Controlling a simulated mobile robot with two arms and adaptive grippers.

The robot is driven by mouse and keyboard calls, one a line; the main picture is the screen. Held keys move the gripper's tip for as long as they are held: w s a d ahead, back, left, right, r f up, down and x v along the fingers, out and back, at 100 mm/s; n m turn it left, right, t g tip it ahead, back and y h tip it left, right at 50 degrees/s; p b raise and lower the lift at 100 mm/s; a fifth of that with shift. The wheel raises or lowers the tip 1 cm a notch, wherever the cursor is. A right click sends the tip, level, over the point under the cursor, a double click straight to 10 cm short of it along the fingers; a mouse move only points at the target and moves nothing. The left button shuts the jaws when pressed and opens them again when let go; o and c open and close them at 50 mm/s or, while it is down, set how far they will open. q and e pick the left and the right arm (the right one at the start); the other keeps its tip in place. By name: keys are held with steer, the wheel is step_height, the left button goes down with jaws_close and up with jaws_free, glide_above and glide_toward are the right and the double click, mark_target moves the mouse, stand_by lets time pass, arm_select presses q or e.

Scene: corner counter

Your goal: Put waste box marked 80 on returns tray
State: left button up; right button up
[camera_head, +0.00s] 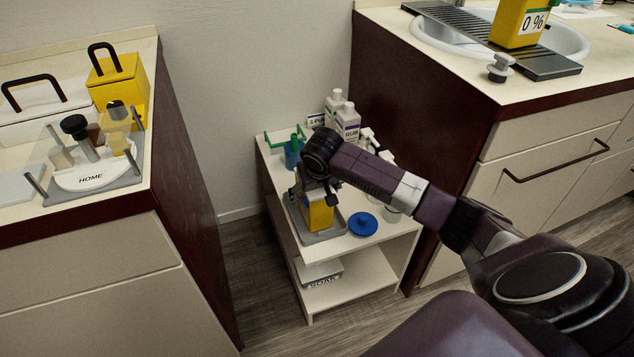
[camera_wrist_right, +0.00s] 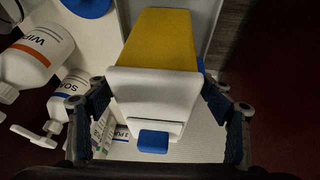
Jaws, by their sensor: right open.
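A yellow waste box (camera_head: 319,216) stands in a grey tray (camera_head: 329,233) on the small white cart. In the right wrist view its yellow body (camera_wrist_right: 160,40) has a white top and a blue tab. No number on it can be read. My right gripper (camera_head: 315,190) is over this box and partly hides it. In the wrist view the right gripper (camera_wrist_right: 157,105) is open, with its fingers on either side of the white top; contact cannot be told. My left gripper is out of view.
White bottles (camera_head: 347,122) stand at the cart's back, and a blue disc (camera_head: 362,223) lies right of the tray. Floor shows between counter and cart.

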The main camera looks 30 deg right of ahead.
steer(key=p+v, duration=0.2)
steer(key=v, duration=0.7)
steer(key=shift+d, duration=0.1)
steer(key=shift+s+r, duration=0.25)
steer(key=shift+r, duration=0.4)
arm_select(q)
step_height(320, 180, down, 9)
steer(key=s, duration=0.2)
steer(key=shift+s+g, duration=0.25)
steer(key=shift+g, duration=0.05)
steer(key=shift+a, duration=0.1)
